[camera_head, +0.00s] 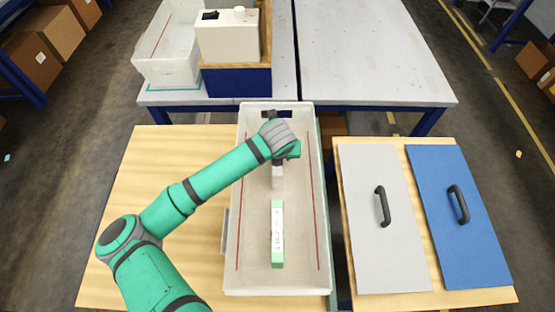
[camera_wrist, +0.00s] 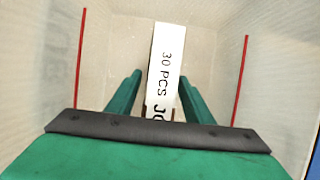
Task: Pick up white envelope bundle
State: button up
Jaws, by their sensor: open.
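The white envelope bundle (camera_wrist: 166,60) is a narrow white strip printed "30 PCS" in the wrist view. In the head view a small pale part of it (camera_head: 277,180) shows just below my gripper, inside the long white bin (camera_head: 230,262). My gripper (camera_wrist: 160,78) is open, with one green finger on each side of the bundle in the wrist view. Gaps show between the fingers and the bundle. I cannot tell how far the fingertips are above the bin floor. My wrist hides part of the bundle in the head view.
A green block with a white printed label (camera_head: 277,235) lies nearer in the same bin. The bin's side walls bear red lines. Right of it are a grey panel (camera_head: 375,255) and a blue panel (camera_head: 455,255), each with a black handle. Bare wooden tabletop (camera_head: 165,165) lies left.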

grip_shut()
jog(key=shift+r, duration=0.1)
